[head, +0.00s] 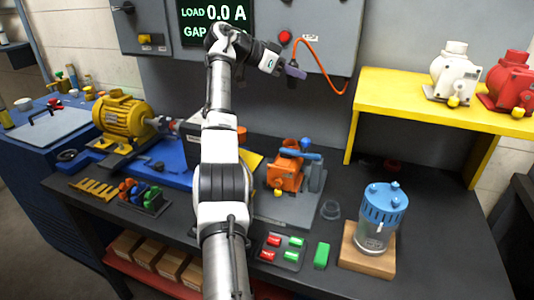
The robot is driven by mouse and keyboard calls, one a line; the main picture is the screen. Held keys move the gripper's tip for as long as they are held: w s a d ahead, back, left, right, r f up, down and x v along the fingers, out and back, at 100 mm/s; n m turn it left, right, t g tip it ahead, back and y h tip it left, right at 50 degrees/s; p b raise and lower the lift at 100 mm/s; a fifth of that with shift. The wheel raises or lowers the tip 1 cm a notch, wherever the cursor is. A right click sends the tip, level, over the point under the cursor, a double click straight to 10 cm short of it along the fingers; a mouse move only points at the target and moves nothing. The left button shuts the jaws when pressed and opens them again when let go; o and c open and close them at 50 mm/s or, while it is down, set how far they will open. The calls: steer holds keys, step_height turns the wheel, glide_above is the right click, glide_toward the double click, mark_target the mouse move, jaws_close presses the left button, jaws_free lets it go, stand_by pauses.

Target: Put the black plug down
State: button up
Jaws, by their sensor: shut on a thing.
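My gripper (287,68) is in front of the grey cabinet, high above the bench, and its jaws are shut on the black plug. The plug is small and dark here, largely hidden by the fingers, so its outline is unclear. An orange cable (322,63) rises from beside the gripper, arches to the right and drops to the cabinet's lower right edge. The plug is held in the air, apart from the bench top.
Below stand an orange motor (287,172) on a grey plate, a blue-lidded clear canister (381,215) and a tray of red and green blocks (281,250). A yellow shelf (430,104) holds white and red motors. The dark bench (440,235) is clear at right.

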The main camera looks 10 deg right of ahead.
steer(key=shift+s+d+r+m+g, duration=0.1)
steer(key=shift+s+r+m+g, duration=0.25)
steer(key=shift+r, duration=0.15)
step_height(320, 180, down, 20)
steer(key=shift+r+p, duration=0.1)
steer(key=shift+p, duration=0.75)
steer(key=shift+f, duration=0.25)
steer(key=o, duration=1)
steer(key=shift+r, duration=0.1)
